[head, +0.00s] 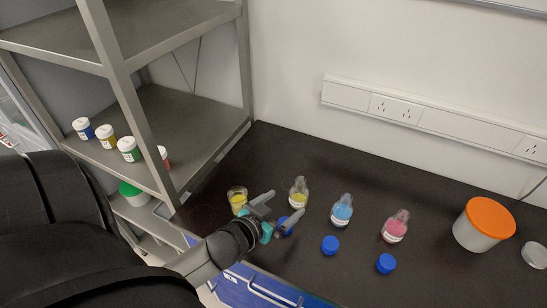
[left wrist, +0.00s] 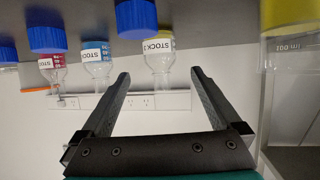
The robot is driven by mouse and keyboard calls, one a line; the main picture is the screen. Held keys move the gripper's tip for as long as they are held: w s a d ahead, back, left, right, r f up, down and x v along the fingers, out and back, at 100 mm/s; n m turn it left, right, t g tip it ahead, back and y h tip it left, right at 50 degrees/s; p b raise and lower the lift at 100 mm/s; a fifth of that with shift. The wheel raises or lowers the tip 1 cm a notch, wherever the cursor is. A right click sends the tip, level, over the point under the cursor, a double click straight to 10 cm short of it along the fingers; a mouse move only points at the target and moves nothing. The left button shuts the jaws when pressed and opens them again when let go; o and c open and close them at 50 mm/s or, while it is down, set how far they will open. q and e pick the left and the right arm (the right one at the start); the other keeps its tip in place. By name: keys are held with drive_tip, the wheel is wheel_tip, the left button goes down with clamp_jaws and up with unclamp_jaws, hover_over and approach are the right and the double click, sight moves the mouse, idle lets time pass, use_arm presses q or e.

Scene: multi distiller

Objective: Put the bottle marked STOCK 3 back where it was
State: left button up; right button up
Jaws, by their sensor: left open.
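Three clear bottles stand on the dark bench: one with yellow liquid (head: 298,199), one with blue (head: 341,213) and one with pink (head: 394,229). The upside-down left wrist view shows the yellow bottle (left wrist: 159,60), blue bottle (left wrist: 97,60) and pink bottle (left wrist: 55,70). Their labels begin with STOCK; I cannot surely read which is number 3. My left gripper (head: 283,207) is open and empty, low over the bench in front of the yellow bottle. In the left wrist view, that bottle appears beyond the gap between the fingers (left wrist: 160,73). My right gripper is out of view.
A beaker of yellow liquid (head: 237,201) stands left of my gripper. Loose blue caps (head: 330,245) (head: 385,263) lie in front of the bottles. An orange-lidded tub (head: 485,222) stands right. The metal shelf (head: 190,110) at left holds several white-capped bottles (head: 106,137).

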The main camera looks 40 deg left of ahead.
use_arm(q)
drive_tip(key=shift+v, duration=1.9)
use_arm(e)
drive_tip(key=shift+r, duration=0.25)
use_arm(q)
drive_tip(key=shift+s, duration=0.1)
